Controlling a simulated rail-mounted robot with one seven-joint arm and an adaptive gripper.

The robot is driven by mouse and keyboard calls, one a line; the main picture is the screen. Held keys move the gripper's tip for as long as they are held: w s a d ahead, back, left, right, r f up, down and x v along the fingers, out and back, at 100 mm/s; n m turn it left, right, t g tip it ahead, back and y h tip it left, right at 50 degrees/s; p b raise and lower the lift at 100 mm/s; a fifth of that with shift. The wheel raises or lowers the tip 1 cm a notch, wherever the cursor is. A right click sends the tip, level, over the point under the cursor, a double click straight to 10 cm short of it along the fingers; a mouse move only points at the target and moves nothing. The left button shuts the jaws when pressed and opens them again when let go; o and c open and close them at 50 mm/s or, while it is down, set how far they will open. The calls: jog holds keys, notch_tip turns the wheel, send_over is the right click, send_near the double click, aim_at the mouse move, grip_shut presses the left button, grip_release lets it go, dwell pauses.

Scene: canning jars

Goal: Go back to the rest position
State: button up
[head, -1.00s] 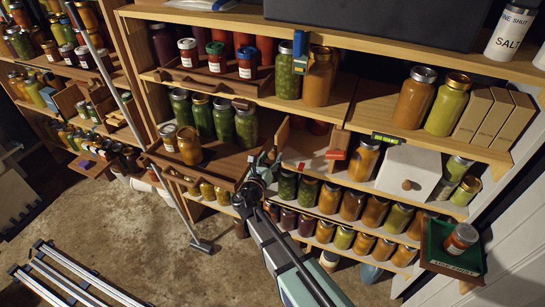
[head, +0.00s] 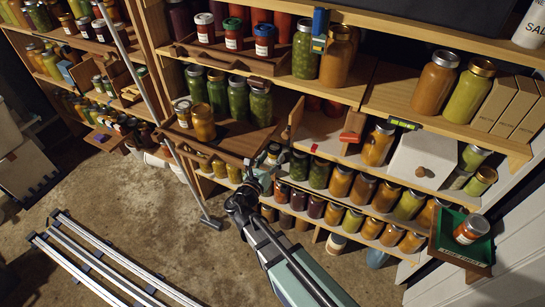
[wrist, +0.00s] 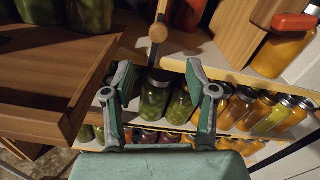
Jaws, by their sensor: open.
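My gripper (head: 262,172) is open and empty, in front of the shelf unit, just right of the pulled-out wooden tray (head: 190,144). In the wrist view my gripper (wrist: 157,85) shows two green-padded fingers spread wide. Between and beyond them stand green jars (wrist: 156,97) on a lower shelf, with a gap to the fingers. A round wooden knob (wrist: 158,32) is above the fingertips. The tray's corner (wrist: 70,128) is left of the left finger. Nothing is held.
Jars stand on the tray and on several shelves. A red-orange object (head: 354,124) lies by an orange jar. A white box (head: 408,170) with a knob is to the right. A green tray (head: 445,236) holds a jar. Metal rails (head: 100,262) lie on the open floor at left.

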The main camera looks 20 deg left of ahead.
jog(key=s+d+f+m+g+h, duration=0.1)
jog(key=s+d+f+m+g, duration=0.35)
jog(key=d+f+m, duration=0.4)
jog(key=s+d+f+m+g+h, duration=0.2)
jog(key=s+d+f+m+g, duration=0.25)
jog(key=d+f+m, duration=0.35)
jog(key=s+d+f+m+g+h, duration=0.1)
jog(key=s+d+f+m+g, duration=0.2)
jog(key=d+f+m+g, duration=0.45)
jog(key=s+d+f+m+g+y, duration=0.2)
jog(key=s+d+f+m, duration=0.2)
jog(key=s, duration=0.4)
jog(key=s+d+f+m+g+y, duration=0.2)
jog(key=s+d+f+m+g, duration=0.1)
jog(key=s, duration=0.6)
jog(key=s+d+f+m+g+y+b, duration=0.1)
jog(key=s+d+f+m+g, duration=0.2)
jog(key=s+d+f+m, duration=0.3)
jog(key=s+d, duration=0.2)
jog(key=d, duration=0.1)
jog(key=shift+s+m+y, duration=0.15)
jog(key=shift+m+y, duration=0.15)
jog(key=shift+y, duration=0.1)
